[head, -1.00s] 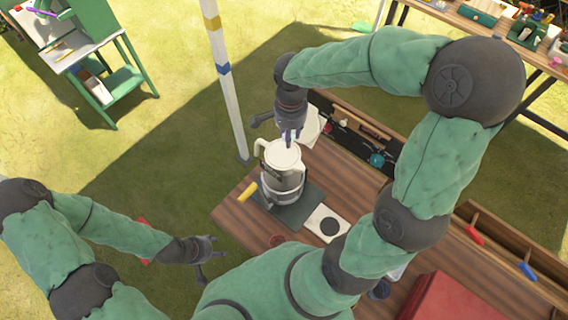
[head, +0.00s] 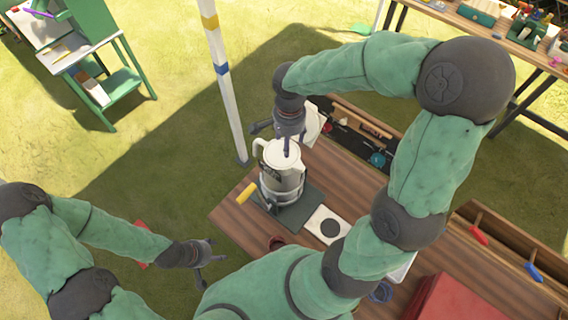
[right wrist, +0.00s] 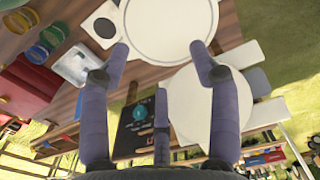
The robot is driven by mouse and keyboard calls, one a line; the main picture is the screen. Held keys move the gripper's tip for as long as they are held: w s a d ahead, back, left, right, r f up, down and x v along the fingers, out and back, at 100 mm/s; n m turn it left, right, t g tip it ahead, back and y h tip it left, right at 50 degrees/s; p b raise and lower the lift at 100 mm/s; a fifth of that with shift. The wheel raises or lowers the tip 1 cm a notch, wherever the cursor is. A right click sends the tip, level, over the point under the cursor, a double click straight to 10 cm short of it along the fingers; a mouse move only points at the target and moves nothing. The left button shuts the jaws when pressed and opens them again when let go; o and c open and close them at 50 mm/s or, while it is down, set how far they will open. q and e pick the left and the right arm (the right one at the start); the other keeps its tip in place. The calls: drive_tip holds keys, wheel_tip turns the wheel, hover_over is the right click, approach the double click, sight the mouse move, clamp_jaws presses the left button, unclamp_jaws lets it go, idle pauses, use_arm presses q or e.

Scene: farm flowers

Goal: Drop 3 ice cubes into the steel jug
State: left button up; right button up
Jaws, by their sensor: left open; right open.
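The steel jug (head: 282,181), pale and shiny with a spout and handle, stands upright in a metal frame on a dark mat. My right gripper (head: 287,150) points down just above or behind its top; the exact gap is hard to judge. In the right wrist view my right gripper (right wrist: 162,58) has its fingers spread with nothing between them, and a large pale round shape, probably the jug's top (right wrist: 170,20), lies ahead of them. My left gripper (head: 206,253) is open and empty, off the table's near left edge. No ice cube can be made out for certain.
A clear tray (right wrist: 82,65) with unclear pale contents lies left in the right wrist view. A yellow handle (head: 246,193) sticks out left of the jug. A white card with a dark disc (head: 328,226), a red box (head: 455,305) and a wooden tray (head: 505,243) lie rightward.

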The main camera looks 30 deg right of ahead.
wheel_tip(320, 180, up, 12)
idle(0.6)
drive_tip(key=shift+f, duration=0.1)
idle(0.4)
